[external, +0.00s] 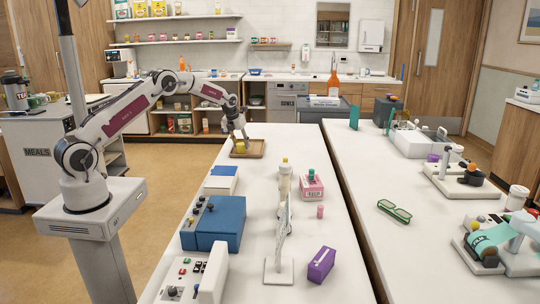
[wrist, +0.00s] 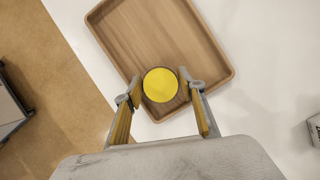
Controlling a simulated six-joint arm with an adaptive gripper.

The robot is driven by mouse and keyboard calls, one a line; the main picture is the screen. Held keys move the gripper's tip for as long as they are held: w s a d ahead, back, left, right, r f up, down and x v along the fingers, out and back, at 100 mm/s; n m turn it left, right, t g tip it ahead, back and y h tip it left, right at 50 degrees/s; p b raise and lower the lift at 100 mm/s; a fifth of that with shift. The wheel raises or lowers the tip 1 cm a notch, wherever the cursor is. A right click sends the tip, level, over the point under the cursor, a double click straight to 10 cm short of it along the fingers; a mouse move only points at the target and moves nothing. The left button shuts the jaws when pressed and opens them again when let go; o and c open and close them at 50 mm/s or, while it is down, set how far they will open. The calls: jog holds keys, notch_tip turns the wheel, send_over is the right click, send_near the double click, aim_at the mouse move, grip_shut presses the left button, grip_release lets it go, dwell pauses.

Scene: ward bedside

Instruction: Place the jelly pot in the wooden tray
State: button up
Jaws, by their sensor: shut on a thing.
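The jelly pot (wrist: 160,85) shows a round yellow top in the wrist view, between the two fingertips of my gripper (wrist: 160,92). My gripper is shut on it. I cannot tell whether the pot touches the tray floor. The tray looks otherwise empty.
Nearer on the same table are a blue box device (external: 218,222), a white box with a blue top (external: 221,181), a pink box (external: 312,188) and a purple box (external: 321,264). The table right of the tray is clear. The floor lies left of the table edge.

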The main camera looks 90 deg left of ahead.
jog(key=shift+f, duration=0.15)
jog(key=o, duration=1.1)
jog(key=shift+o, duration=0.2)
jog(key=v, duration=1.2)
jog(key=shift+s, duration=0.1)
jog(key=shift+d, duration=0.1)
